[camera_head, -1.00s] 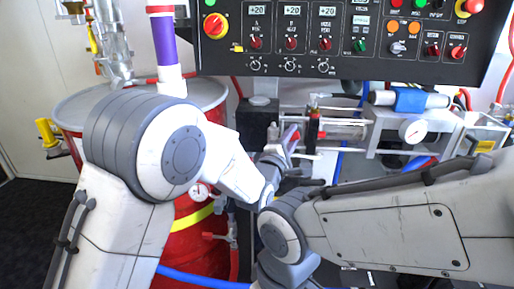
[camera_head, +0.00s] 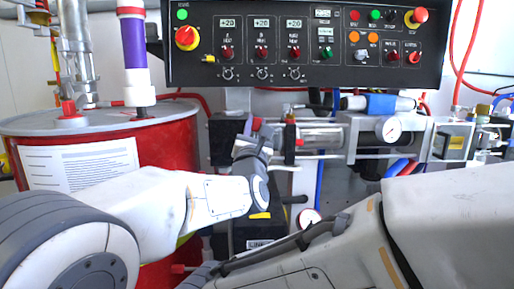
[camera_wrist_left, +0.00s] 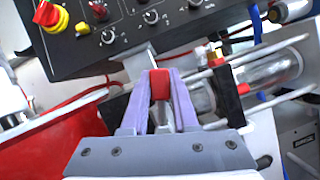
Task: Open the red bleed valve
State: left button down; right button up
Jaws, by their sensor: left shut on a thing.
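A red handle (camera_wrist_left: 160,84), which looks like the bleed valve's, sits between my left gripper's two pale purple fingers in the left wrist view. My left gripper (camera_wrist_left: 159,98) is shut on it. In the head view my left gripper (camera_head: 256,126) is in front of the metal pump parts, just left of a black upright bracket (camera_head: 290,135). The wrist hides most of the handle and valve body there, so I cannot tell how far the valve is turned. My right arm crosses the lower right of the head view; its gripper is not in view.
The black control panel (camera_head: 310,77) hangs close above my left gripper. A red drum (camera_head: 182,150) stands at left with a purple-banded tube (camera_head: 136,45) above it. A round gauge (camera_head: 390,128) and a horizontal cylinder (camera_head: 322,134) are at right.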

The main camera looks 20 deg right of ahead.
pick_arm(q)
jog(key=n+y+b, duration=0.1)
jog(key=n, duration=0.1)
jog(key=a+n+t+b, duration=0.1)
jog(key=b, duration=0.1)
jog(key=shift+w+f+n+y, duration=0.1)
jog(key=shift+w+n+y, duration=0.1)
jog(key=shift+n+y, duration=0.2)
jog(key=shift+w+a+n+y+b, duration=0.15)
jog(key=shift+a+n+y+b, duration=0.15)
jog(key=shift+n+b, duration=0.45)
jog(key=shift+r, duration=0.25)
jog(key=c, duration=0.7)
grip_release()
jog(key=v, duration=1)
jog(key=shift+f, duration=0.2)
